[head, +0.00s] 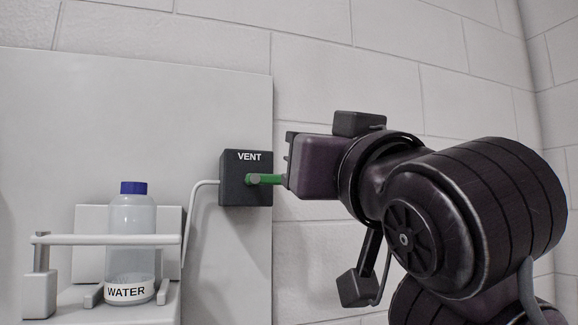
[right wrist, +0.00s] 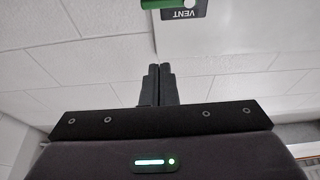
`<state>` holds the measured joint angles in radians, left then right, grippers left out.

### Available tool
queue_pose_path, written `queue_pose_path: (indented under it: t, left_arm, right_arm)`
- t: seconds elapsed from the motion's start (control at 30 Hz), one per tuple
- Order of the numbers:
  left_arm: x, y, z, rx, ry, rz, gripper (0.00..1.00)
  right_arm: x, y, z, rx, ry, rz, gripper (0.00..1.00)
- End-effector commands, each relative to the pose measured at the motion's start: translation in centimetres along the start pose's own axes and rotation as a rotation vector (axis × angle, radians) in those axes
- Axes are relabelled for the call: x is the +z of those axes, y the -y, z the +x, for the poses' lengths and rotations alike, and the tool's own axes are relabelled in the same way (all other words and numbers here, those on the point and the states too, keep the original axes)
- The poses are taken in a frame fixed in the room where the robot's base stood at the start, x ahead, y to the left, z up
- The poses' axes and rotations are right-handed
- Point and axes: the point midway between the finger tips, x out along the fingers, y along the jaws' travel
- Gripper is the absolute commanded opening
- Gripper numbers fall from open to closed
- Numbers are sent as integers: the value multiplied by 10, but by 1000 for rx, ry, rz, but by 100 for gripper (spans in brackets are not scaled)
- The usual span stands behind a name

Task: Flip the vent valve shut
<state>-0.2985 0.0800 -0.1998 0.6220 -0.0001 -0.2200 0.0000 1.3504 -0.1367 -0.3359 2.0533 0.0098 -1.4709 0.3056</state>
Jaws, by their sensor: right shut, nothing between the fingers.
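The vent valve is a black box (head: 232,190) labelled VENT on the pale panel. Its green lever (head: 265,179) lies about level, pointing right from a grey pivot. My right gripper (head: 289,157) is at the lever's right end, which meets the gripper's outline; I cannot tell whether they touch. In the right wrist view the shut, empty fingers (right wrist: 157,70) stand below the green lever (right wrist: 155,4), which is cut by the top edge. The valve box (right wrist: 191,6) with its upside-down label is also there. My left gripper is out of view.
A clear bottle (head: 131,232) with a blue cap, labelled WATER, stands behind a rail (head: 60,239) at left. A pale tube (head: 190,215) runs from the valve box down beside it. The panel (head: 150,110) ends just right of the valve; a block wall (head: 400,50) lies behind.

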Motion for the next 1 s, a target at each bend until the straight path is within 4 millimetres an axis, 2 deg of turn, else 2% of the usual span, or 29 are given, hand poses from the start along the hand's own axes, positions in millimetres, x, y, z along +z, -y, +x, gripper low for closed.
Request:
queue_pose_path:
  t: [0.17, 0.27, 0.73, 0.8, 1.0]
  left_arm:
    - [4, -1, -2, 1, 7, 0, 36]
    - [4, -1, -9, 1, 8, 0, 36]
    - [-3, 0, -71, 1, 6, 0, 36]
    - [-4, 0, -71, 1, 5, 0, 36]
    - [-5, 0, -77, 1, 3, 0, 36]
  right_arm:
    - [0, 0, 3, 1, 2, 0, 0]
    - [-1, -1, 13, 2, 5, 0, 0]
    - [-4, -1, 108, 3, 6, -2, 0]
    - [14, -2, 98, 3, 5, -4, 0]
    - [33, -1, 90, 2, 1, -1, 0]
